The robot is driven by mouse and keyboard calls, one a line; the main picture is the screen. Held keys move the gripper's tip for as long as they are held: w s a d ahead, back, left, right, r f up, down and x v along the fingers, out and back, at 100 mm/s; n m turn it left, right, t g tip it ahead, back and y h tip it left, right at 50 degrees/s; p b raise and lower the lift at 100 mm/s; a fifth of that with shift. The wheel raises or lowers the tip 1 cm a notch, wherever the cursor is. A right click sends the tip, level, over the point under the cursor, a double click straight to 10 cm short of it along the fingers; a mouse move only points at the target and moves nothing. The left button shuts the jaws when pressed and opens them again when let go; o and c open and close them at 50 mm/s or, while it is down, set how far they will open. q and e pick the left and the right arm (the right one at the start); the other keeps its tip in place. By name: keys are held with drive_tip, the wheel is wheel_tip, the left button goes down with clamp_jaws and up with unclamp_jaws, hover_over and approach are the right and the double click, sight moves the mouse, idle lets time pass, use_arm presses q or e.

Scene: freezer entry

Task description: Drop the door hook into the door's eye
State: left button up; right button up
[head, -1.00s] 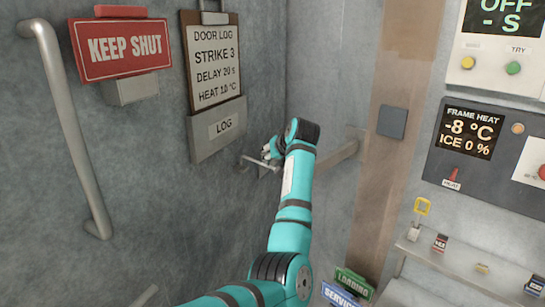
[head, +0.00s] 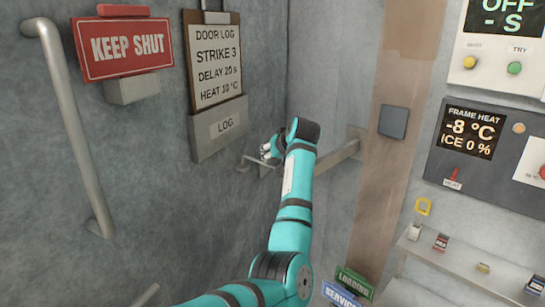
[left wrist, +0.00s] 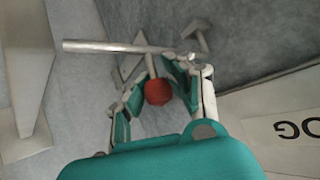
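The door hook (left wrist: 110,47) is a pale metal rod across the upper part of the left wrist view. A short stem carries its red ball knob (left wrist: 158,92). My left gripper (left wrist: 156,82) has a finger on each side of the knob, apart, with a small gap at the right; contact on the left is unclear. The rod's right end is near a small metal fitting on the door, probably the eye (left wrist: 198,36). I cannot tell if they touch. In the head view my left gripper (head: 268,150) is by the door, partly hidden by its wrist. My right gripper is not in view.
The grey door carries a long handle (head: 68,120), a KEEP SHUT sign (head: 122,48) and a log board (head: 215,65). A metal bar (head: 340,153) sticks out from the frame behind my wrist. Control panels and a shelf (head: 460,266) stand at the right.

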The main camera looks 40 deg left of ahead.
use_arm(q)
drive_tip(key=o, duration=0.5)
drive_tip(key=shift+s+r, duration=0.1)
drive_tip(key=shift+s, duration=0.1)
drive_tip(key=shift+o, duration=0.2)
drive_tip(key=shift+w, duration=0.2)
drive_tip(key=shift+s+d+r, duration=0.1)
drive_tip(key=shift+d+r, duration=0.05)
drive_tip(key=shift+d, duration=0.2)
drive_tip(key=v, duration=1.1)
drive_tip(key=shift+s, duration=0.2)
drive_tip(key=shift+c, duration=0.4)
